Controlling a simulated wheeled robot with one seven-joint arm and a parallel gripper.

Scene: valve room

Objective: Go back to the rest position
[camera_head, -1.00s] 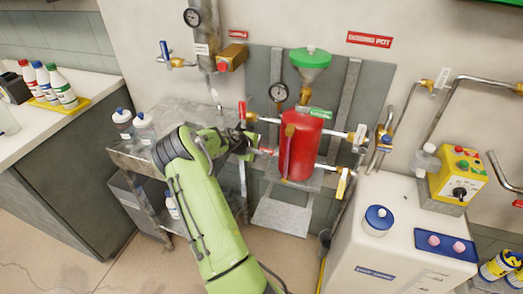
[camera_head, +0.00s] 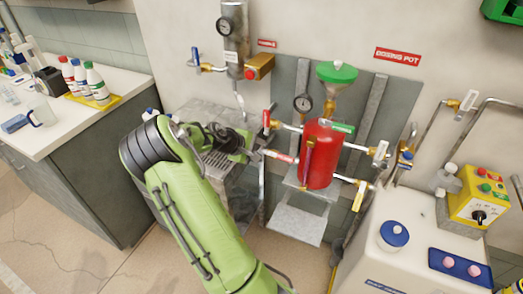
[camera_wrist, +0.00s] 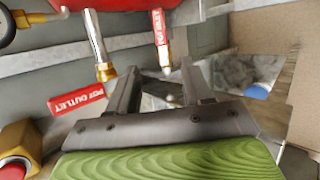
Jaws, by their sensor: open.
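My green arm reaches up from the bottom of the head view. My gripper (camera_head: 256,148) is at the left side of the red dosing pot (camera_head: 319,155), by its left pipes and valve handles. In the wrist view my gripper (camera_wrist: 158,80) shows two dark fingers spread apart with nothing held between them. The underside of the red pot (camera_wrist: 130,4) is at the top of that view. A brass-ended pipe (camera_wrist: 95,45) and a red-labelled handle (camera_wrist: 161,38) hang beyond the fingers. I cannot tell whether the fingers touch anything.
A metal cart (camera_head: 190,112) stands behind my arm, partly hidden. A counter (camera_head: 60,130) with bottles is at the left. A white tank (camera_head: 375,262) and a yellow control box (camera_head: 478,197) are at the right. Floor is clear at lower left.

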